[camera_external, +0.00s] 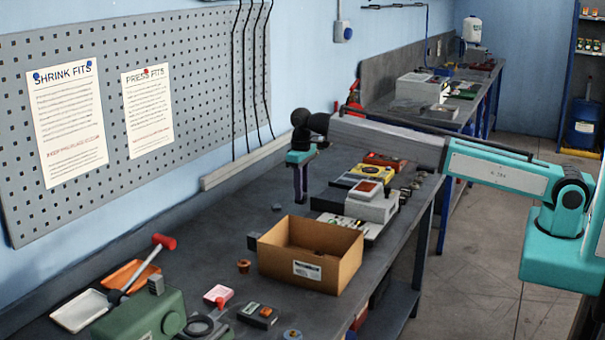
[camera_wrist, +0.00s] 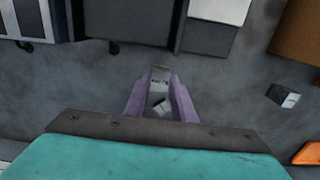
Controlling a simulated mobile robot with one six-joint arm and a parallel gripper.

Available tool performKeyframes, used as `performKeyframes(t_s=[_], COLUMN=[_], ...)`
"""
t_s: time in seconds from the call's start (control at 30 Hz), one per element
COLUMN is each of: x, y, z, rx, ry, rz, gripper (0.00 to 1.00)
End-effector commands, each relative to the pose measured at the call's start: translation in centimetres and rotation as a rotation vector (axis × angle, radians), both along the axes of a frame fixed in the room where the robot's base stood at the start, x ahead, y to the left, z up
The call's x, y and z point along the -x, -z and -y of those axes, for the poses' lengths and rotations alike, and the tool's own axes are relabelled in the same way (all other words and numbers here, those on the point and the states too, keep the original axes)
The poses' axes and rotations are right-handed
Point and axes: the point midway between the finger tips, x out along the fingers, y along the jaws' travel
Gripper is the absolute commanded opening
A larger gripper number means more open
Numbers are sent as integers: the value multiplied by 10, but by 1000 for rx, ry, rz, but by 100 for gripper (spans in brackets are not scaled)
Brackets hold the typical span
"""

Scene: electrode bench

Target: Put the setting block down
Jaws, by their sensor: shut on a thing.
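My gripper (camera_external: 300,188) points down above the far part of the dark bench, near the wall. In the wrist view its two purple fingers (camera_wrist: 160,82) are shut on a small grey block (camera_wrist: 161,74), which I take for the setting block. The block sits at the fingertips, with dark marks on its near side. A small pale thing (camera_wrist: 160,105) shows between the fingers; I cannot tell what it is. The held block cannot be made out clearly in the external view. How high it is above the bench is hard to tell.
A white-and-grey device (camera_external: 371,204) and a yellow-topped one (camera_external: 370,173) stand right of my gripper. Bare bench (camera_wrist: 70,105) lies around the fingers.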

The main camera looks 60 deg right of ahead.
Motion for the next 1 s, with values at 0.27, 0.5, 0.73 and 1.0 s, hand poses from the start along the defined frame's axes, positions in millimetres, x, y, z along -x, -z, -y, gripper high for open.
performKeyframes(t_s=[0.27,0.5,0.73,1.0], x=[0,1,0,0], y=[0,15,36,38], z=[0,0,0,0], rx=[0,0,0,0], ry=[0,0,0,0], rz=[1,-1,0,1], gripper=[0,0,0,0])
